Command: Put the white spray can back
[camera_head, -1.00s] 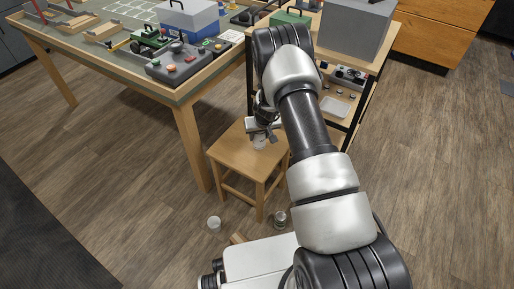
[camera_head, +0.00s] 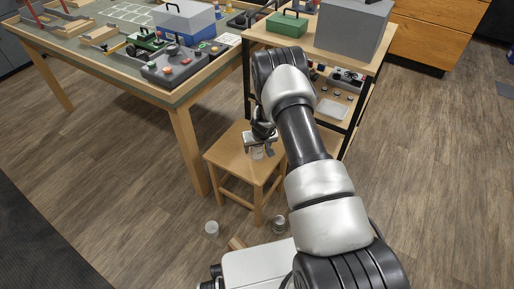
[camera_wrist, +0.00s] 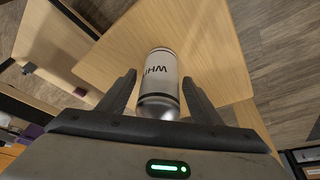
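My gripper (camera_wrist: 159,82) is open. Its two fingers stand on either side of the can with a visible gap on each side. In the head view my gripper (camera_head: 262,141) is just above the stool, and it hides the can's upper part.
A workbench (camera_head: 184,98) with a blue-and-white box (camera_head: 186,22) and a control panel (camera_head: 178,65) is at the left. A shelf cart (camera_head: 300,47) behind the stool bears a green case (camera_head: 287,25) and grey box (camera_head: 352,27). A cup (camera_head: 212,228) and jar (camera_head: 280,223) stand on the floor.

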